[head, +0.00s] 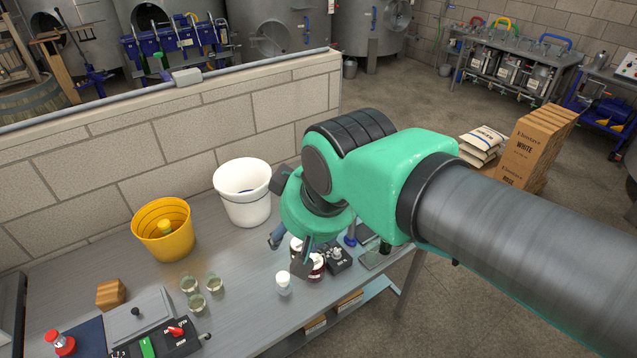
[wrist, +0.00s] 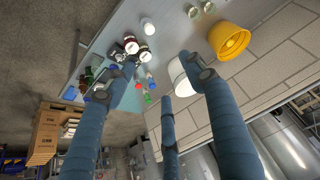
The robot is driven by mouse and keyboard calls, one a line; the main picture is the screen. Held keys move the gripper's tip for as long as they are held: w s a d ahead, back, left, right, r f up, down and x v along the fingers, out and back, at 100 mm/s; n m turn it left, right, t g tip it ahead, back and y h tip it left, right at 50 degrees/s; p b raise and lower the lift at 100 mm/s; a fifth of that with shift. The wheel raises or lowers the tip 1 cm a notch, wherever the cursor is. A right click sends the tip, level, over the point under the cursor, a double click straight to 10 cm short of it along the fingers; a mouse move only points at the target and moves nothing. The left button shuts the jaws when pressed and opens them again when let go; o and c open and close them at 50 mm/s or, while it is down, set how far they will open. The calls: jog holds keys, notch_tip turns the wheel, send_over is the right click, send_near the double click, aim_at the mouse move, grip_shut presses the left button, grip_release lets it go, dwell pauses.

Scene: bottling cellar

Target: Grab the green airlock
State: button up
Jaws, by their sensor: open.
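A small green item (wrist: 147,98), possibly the green airlock, shows in the wrist view near the bench edge, beside small red and blue pieces; it is too small to make out its shape. In the head view I cannot pick it out, and my arm covers part of that area. My gripper (wrist: 158,78) is open, its blue-grey fingers spread and empty in the wrist view. In the head view my gripper (head: 290,254) hangs above the bench (head: 238,303), close to the dark jars (head: 316,267). The green item appears between the fingers, beyond their tips.
A white bucket (head: 243,205) and a yellow bucket (head: 165,236) stand by the wall. A white jar (head: 284,285), a black device (head: 339,260) and small glass cups (head: 196,302) stand on the bench. A control box (head: 140,318) is at front left. Bare bench lies between.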

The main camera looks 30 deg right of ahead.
jog(key=w+d+f+m+h, duration=0.1)
jog(key=w+d, duration=0.4)
jog(key=w, duration=0.5)
jog(key=w+d+f+m+g+p, duration=0.1)
jog(key=w+d, duration=0.4)
jog(key=w, duration=0.6)
jog(key=w+d+f+m+h, duration=0.1)
jog(key=w+d, duration=0.5)
jog(key=w, duration=0.4)
jog(key=w+d+f+m, duration=0.1)
jog(key=w+d+f, duration=0.8)
jog(key=d+f, duration=0.2)
jog(key=w+d+f+m+p, duration=0.1)
jog(key=w+d+f+m, duration=0.1)
jog(key=w+d+f, duration=0.7)
notch_tip(320, 180, down, 6)
jog(key=shift+w+d+r+g, duration=0.15)
jog(key=shift+d+g, duration=0.25)
jog(key=shift+d, duration=0.75)
jog(key=shift+x, duration=4.35)
jog(key=shift+d, duration=0.15)
jog(key=shift+b+x, duration=0.4)
jog(key=shift+x, duration=2.2)
